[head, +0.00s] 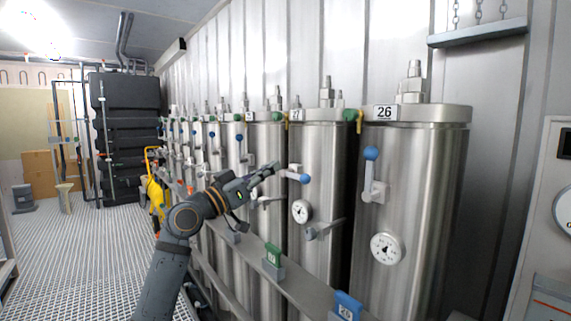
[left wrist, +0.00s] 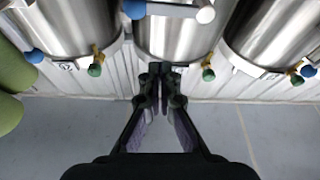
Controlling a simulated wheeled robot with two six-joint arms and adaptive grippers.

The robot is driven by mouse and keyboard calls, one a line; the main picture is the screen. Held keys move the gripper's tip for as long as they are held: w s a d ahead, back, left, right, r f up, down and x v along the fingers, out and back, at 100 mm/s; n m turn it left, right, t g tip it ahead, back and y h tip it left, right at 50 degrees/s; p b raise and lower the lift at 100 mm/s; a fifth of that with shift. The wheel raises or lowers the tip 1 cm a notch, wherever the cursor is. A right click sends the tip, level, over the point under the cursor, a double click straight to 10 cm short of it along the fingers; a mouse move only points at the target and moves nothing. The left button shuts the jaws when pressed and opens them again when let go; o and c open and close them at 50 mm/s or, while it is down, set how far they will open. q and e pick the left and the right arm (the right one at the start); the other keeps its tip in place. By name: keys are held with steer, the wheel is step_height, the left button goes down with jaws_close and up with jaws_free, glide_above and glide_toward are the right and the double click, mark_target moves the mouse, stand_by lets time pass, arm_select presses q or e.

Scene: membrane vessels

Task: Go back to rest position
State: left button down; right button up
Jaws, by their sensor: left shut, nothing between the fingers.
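My left gripper (head: 262,174) reaches in from the lower left in the head view, in front of the row of steel vessels. Its fingers are shut and empty, close to a blue-knobbed valve handle (head: 298,177) on vessel 27 (head: 318,150). In the left wrist view the closed fingers (left wrist: 160,72) point at the vessels, with a blue knob (left wrist: 134,8) and a pale rod end (left wrist: 205,14) just beyond them. I cannot tell whether the fingers touch the handle. My right gripper is in neither view.
Vessel 26 (head: 423,200) stands at the right with a raised blue-knobbed handle (head: 371,154) and a gauge (head: 387,248). A rail (head: 300,284) with numbered tags runs before the vessels. A grated floor (head: 90,250) lies open at left. A panel (head: 545,220) stands at far right.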

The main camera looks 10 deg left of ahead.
arm_select(q)
steer(key=shift+v, duration=1.75)
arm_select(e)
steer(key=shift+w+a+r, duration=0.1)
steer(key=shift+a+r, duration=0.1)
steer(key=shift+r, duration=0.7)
